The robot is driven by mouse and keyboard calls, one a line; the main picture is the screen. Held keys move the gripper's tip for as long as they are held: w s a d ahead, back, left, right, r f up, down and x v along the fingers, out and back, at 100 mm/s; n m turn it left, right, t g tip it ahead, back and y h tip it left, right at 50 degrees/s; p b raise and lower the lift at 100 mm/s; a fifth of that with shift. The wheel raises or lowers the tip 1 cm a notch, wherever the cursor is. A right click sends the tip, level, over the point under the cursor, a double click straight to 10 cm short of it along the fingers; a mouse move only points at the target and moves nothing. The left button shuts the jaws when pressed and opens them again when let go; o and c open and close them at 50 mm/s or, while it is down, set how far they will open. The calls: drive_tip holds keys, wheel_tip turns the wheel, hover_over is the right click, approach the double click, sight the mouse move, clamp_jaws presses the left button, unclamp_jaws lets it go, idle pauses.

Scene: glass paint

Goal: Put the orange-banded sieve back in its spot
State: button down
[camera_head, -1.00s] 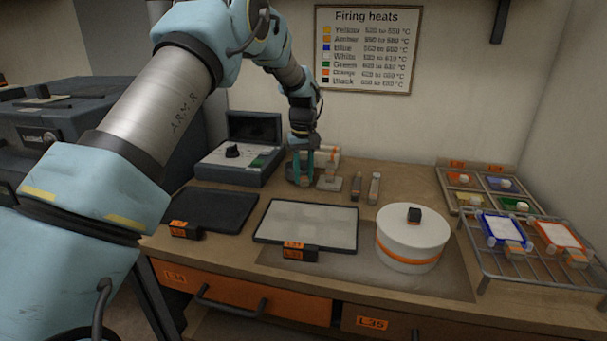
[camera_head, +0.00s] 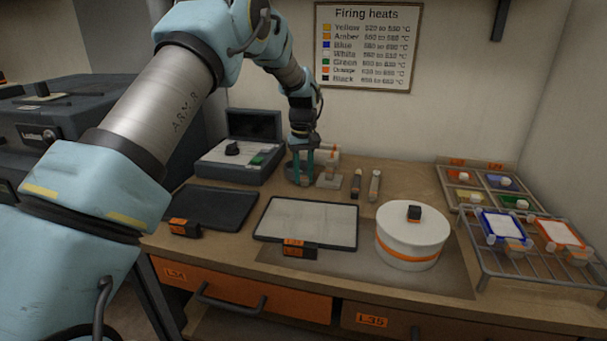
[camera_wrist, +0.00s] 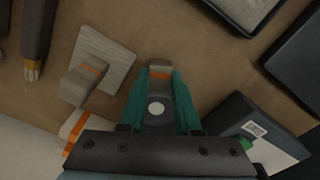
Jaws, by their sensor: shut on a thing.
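My gripper (camera_head: 300,180) is low over the back of the bench, its fingers pointing down. In the wrist view its teal fingers (camera_wrist: 158,90) are closed on a small tan block with an orange band, which I take to be part of the orange-banded sieve (camera_wrist: 160,69). A pale round spot shows between the fingers.
Close beside my gripper stand a pale plate with an orange-banded handle (camera_wrist: 108,58) and a white-and-orange item (camera_wrist: 75,127). An open dark case (camera_head: 240,163) is left. Brushes (camera_head: 374,186), a white drum (camera_head: 408,240) and a wire rack (camera_head: 535,268) lie to the right.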

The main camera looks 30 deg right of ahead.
drive_tip(key=shift+f, duration=0.2)
drive_tip(key=c, duration=0.5)
unclamp_jaws()
wheel_tip(320, 180, up, 11)
drive_tip(key=b, duration=0.2)
drive_tip(key=shift+a+f+b, duration=0.1)
drive_tip(key=shift+b, duration=0.3)
